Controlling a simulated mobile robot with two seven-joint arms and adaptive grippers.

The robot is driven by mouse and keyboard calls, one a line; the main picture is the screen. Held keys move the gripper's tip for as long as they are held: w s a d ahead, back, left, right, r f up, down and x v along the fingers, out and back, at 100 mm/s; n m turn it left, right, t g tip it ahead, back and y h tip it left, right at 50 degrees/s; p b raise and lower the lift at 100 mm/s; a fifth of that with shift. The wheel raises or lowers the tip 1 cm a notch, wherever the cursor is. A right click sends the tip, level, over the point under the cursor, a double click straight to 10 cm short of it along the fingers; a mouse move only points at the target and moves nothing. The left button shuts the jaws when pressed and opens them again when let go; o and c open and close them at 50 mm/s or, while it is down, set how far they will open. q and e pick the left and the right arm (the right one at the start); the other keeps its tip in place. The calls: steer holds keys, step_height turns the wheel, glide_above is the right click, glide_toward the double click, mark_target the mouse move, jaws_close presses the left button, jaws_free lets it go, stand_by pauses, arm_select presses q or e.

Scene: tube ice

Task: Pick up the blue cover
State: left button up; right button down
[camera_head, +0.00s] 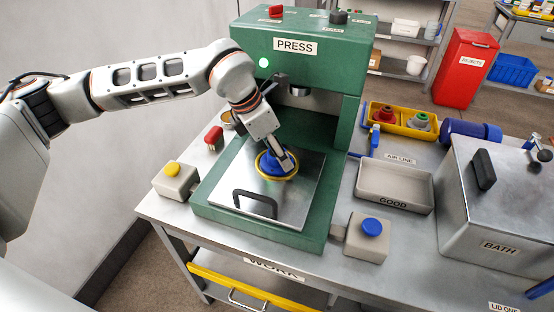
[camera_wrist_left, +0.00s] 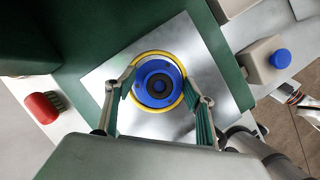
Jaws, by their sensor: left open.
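The blue cover (camera_head: 269,166) is round and sits inside a yellow ring (camera_head: 262,172) on the metal plate of the green press. In the left wrist view the cover (camera_wrist_left: 147,88) shows as a blue disc with a dark centre, ringed in yellow. My left gripper (camera_head: 283,167) is down over the cover from above. In the left wrist view my left gripper (camera_wrist_left: 160,94) is open, with one finger on each side of the cover. I cannot tell whether the fingers touch the yellow ring. My right gripper is not in view.
The press head (camera_head: 300,45) stands behind the plate. A black handle (camera_head: 254,203) rises from the plate's front. A yellow button box (camera_head: 175,183) is at left, a blue button box (camera_head: 367,237) at right. A grey GOOD tray (camera_head: 394,186) and the BATH box (camera_head: 500,215) stand further right.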

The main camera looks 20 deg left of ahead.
arm_select(q)
steer(key=c, duration=1.4)
steer(key=shift+r, duration=0.2)
